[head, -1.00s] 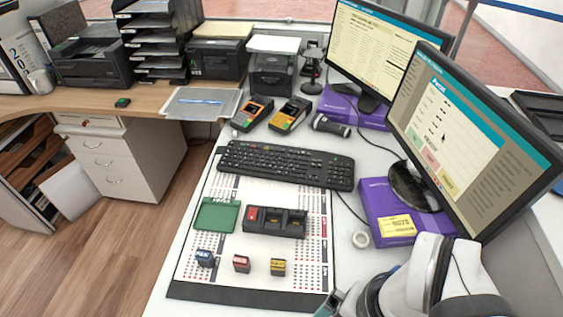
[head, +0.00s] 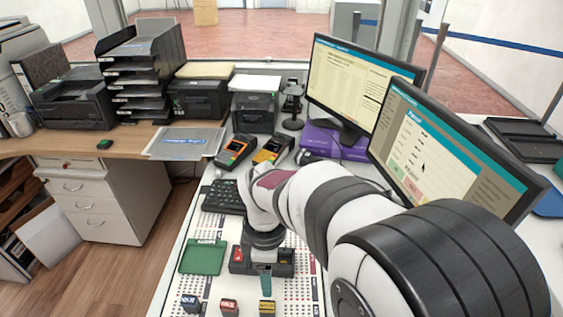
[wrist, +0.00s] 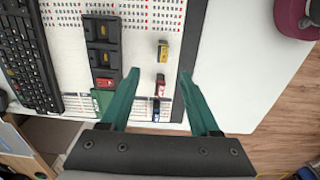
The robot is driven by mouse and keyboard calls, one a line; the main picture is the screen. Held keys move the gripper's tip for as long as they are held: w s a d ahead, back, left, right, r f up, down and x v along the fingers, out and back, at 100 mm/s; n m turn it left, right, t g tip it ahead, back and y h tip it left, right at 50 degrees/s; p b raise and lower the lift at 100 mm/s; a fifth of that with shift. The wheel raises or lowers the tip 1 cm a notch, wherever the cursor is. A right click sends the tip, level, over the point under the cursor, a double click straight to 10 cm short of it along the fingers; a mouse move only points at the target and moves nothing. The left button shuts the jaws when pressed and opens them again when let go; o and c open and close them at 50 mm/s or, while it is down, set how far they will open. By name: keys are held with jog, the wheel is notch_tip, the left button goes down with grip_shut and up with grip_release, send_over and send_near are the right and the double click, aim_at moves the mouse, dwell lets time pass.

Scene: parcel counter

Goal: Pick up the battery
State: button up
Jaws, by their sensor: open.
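Three small battery-like blocks stand in a row on the printed mat: a blue one (head: 191,303), a red one (head: 229,306) and a yellow one (head: 267,307). In the wrist view the yellow block (wrist: 163,50) lies beyond my fingertips, while the red block (wrist: 160,86) and the blue block (wrist: 156,110) show between my fingers. My gripper (wrist: 159,74) is open and empty above the row; its height is hard to tell. In the head view a teal finger shows just above the yellow block. A black charger (wrist: 102,58) with a red part at one end sits beside the row.
A green tray (head: 203,257) lies left of the charger. Two card terminals (head: 236,150), monitors (head: 366,90) and a purple box (head: 325,141) stand farther back.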

aim_at(267, 304)
jog(key=f, duration=1.5)
jog(key=shift+s+a, duration=0.3)
grip_shut()
